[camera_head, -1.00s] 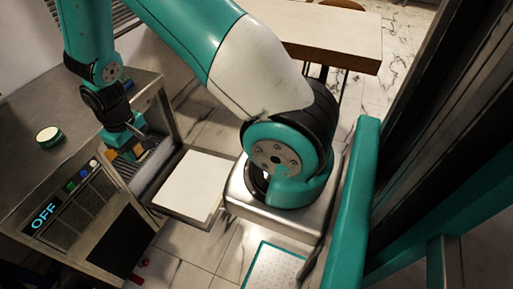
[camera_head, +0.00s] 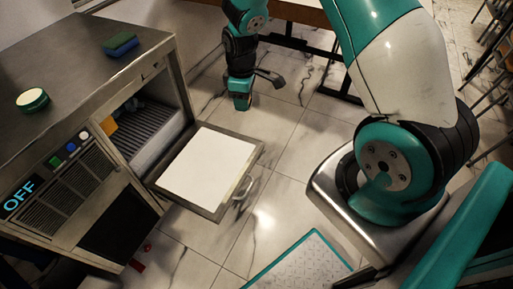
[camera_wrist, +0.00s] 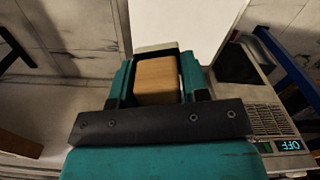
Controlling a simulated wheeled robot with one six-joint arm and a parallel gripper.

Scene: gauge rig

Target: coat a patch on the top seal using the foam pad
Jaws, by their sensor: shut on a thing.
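My gripper (camera_head: 239,103) points down over open floor, right of the machine and beyond its lowered door. In the wrist view my gripper (camera_wrist: 157,80) is shut on a tan block (camera_wrist: 156,82); I cannot tell whether this is the foam pad. A blue and green pad (camera_head: 120,43) lies on the machine's top, out of my gripper. A round tin (camera_head: 33,99) with a pale face and green rim is also on top. The machine's opening has an upper edge (camera_head: 150,78); no separate seal is clear there.
The machine's door (camera_head: 222,207) hangs open, with a white panel (camera_head: 209,166) on it. The display (camera_head: 20,195) reads OFF. A table stands at the back.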

